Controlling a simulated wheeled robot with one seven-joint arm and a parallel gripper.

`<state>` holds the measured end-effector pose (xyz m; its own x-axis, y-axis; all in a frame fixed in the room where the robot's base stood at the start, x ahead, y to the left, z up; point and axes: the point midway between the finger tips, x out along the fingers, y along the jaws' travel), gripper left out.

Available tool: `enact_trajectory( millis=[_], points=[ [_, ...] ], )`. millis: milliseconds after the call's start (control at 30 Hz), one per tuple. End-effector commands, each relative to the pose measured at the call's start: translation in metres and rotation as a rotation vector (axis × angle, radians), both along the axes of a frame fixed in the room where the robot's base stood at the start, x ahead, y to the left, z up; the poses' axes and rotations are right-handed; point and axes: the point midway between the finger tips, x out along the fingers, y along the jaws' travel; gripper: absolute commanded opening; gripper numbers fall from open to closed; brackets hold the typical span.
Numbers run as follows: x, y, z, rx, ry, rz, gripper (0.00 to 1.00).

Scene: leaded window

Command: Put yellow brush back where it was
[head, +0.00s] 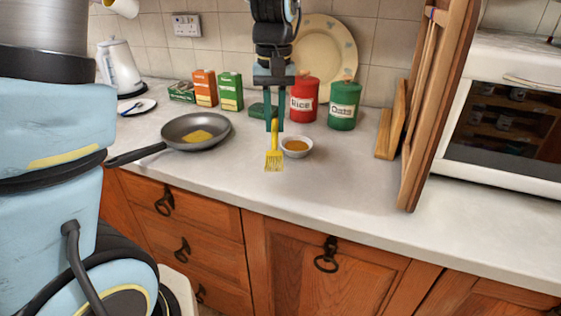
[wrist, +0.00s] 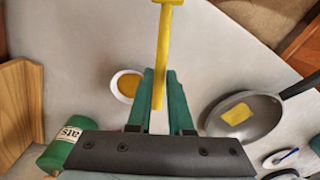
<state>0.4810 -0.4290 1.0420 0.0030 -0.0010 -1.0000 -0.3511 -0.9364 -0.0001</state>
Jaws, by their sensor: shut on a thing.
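The yellow brush (head: 274,157) is held in my gripper (head: 275,126), bristles down, beside the small white bowl. In the wrist view the brush (wrist: 163,50) reaches forward from between the green fingers of my gripper (wrist: 160,90), with its bristle end cut off by the top edge. The small white bowl (head: 297,152) holds something orange-brown and stands on the counter just right of the brush; it also shows in the wrist view (wrist: 118,83). A dark frying pan (head: 222,124) with a yellow piece (head: 198,136) in it lies to the left.
Red (head: 304,100) and green (head: 344,104) canisters stand behind the bowl. Cartons (head: 230,91), a small plate (head: 135,107) and a white kettle (head: 118,66) are at back left. Wooden boards (head: 431,100) and a microwave (head: 510,125) stand right. The front counter (head: 340,195) is clear.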

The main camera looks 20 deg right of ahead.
Motion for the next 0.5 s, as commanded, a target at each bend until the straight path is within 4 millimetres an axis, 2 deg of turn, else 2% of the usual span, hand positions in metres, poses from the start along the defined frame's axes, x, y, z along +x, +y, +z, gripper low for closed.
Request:
enact_trajectory(
  millis=[200, 367, 500],
  points=[
    [-0.001, 0.001, -0.039, 0.005, 0.005, 0.001, 0.00],
    [0.000, 0.001, -0.054, 0.002, 0.002, 0.001, 0.00],
    [-0.001, 0.001, -0.074, 0.004, 0.004, 0.001, 0.00]
  ],
)
